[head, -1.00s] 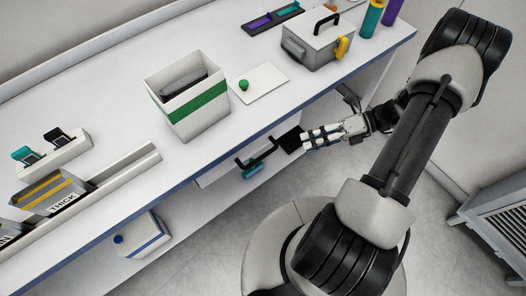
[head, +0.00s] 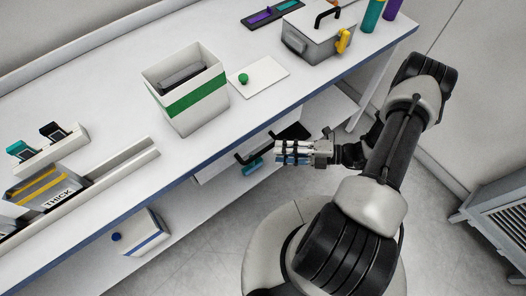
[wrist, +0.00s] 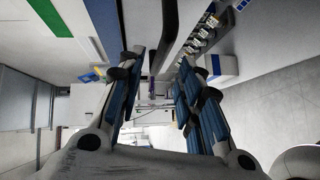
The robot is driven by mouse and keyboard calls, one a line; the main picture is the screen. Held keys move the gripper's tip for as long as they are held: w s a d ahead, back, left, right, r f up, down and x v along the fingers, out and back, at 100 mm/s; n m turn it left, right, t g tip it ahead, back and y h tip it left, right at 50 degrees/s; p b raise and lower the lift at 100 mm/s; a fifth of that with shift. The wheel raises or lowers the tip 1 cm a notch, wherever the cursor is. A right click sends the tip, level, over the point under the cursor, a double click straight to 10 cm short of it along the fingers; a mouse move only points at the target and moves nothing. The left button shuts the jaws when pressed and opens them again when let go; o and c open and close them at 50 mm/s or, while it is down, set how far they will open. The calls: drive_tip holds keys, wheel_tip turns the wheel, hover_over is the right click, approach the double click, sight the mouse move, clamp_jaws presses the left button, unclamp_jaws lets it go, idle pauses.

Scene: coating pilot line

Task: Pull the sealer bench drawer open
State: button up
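The sealer bench (head: 100,122) is a long white bench with a blue front edge. I cannot tell whether the fingers touch the handle. The drawer looks closed.
A white bin with a green band (head: 193,105), a white card with a green knob (head: 265,79) and a grey box (head: 315,38) stand on the bench. A white box (head: 140,232) sits on the lower shelf. A grey vented unit (head: 500,212) stands at right. The floor in front is clear.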

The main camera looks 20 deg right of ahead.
sight(263, 151)
drive_tip(key=b+x, duration=0.1)
drive_tip(key=x, duration=0.6)
drive_tip(key=shift+f, duration=0.1)
drive_tip(key=shift+c, duration=0.5)
clamp_jaws()
